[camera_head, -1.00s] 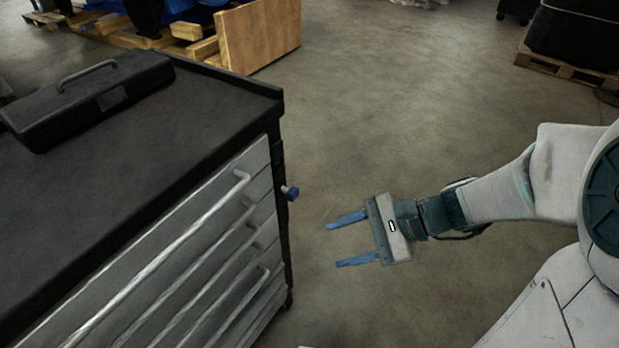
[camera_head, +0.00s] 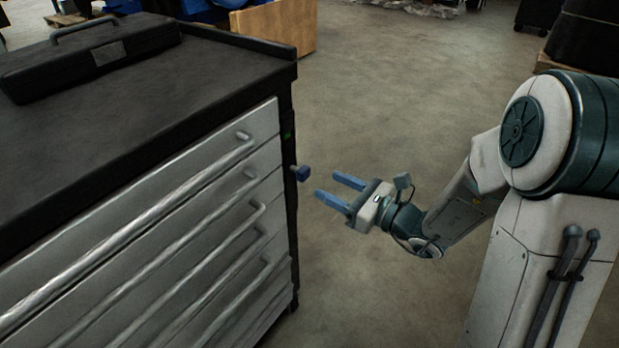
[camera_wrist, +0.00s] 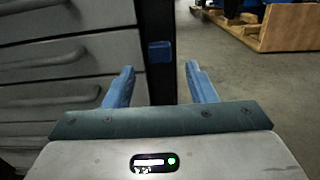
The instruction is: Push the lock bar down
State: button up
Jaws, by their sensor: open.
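The lock bar is the dark upright strip (camera_head: 291,225) on the right front edge of the grey drawer cabinet (camera_head: 150,235). A blue knob (camera_head: 302,173) sticks out from its upper part, with a small green mark (camera_head: 287,135) above it. My gripper (camera_head: 332,187) is open and empty, its blue fingers pointing at the cabinet edge, a short gap to the right of the knob. In the wrist view the blue knob (camera_wrist: 160,51) shows ahead, between and beyond the two open fingers (camera_wrist: 159,86), not touching them.
A black toolbox (camera_head: 90,58) lies on the cabinet's black top. Long drawer handles (camera_head: 130,235) stick out from the front. A wooden crate (camera_head: 280,28) stands behind the cabinet. The floor (camera_head: 400,90) to the right is open.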

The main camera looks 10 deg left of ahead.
aim_at(307, 174)
jog(key=x, duration=0.7)
jog(key=shift+b, duration=0.4)
